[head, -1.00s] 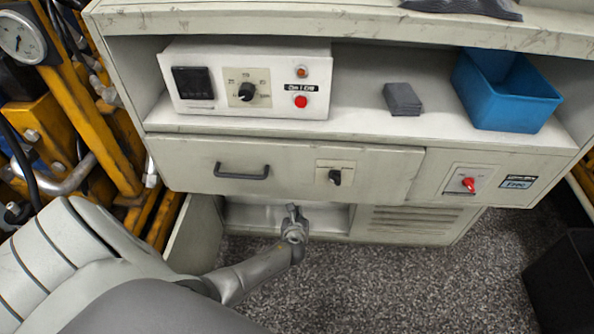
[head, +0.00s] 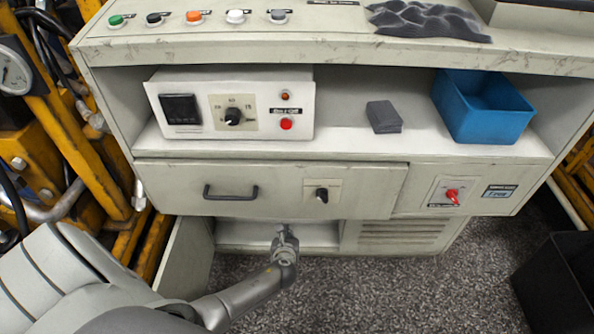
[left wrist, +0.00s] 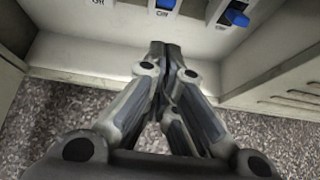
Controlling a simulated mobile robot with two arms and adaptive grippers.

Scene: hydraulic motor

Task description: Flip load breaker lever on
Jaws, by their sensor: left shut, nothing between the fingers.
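In the left wrist view, a blue lever (left wrist: 236,18) sticks out of a white switch panel at the top right, with an ON label beside it. A second blue lever (left wrist: 165,4) is cut off by the top edge, also near an ON label. I cannot tell which one is the load breaker. My left gripper (left wrist: 165,46) is shut and empty, its fingertips together just below the panel, apart from the levers. In the head view, my left gripper (head: 284,236) is at the open lower compartment, where the levers are hidden. My right gripper is not in view.
The shelf holds a control box (head: 300,100), a grey block (head: 384,117) and a blue bin (head: 483,125). An open door (head: 187,262) stands left; a black bin (head: 555,290) stands right.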

